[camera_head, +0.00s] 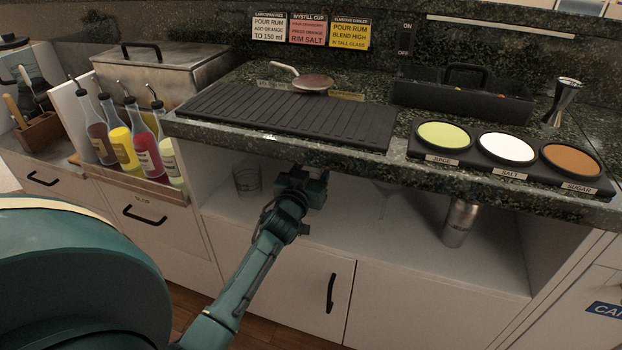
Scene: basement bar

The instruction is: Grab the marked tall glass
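A clear glass (247,179) stands on the open shelf under the counter, left of my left gripper. A fainter stemmed glass (384,192) stands on the same shelf to the right. No mark shows on either glass, and I cannot tell which is the marked tall one. My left gripper (303,178) reaches into the shelf opening, just below the counter's front edge. Its fingers are hidden or too dark to read, so I cannot tell whether it is open or holds anything. My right gripper is not in view.
A metal shaker (459,223) stands on the shelf at right. The counter edge (350,160) overhangs the opening. Above are a black ridged mat (290,112), a rimmer tray (458,160) and a jigger (562,102). Several bottles (122,148) stand at left. The shelf's middle right is fairly clear.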

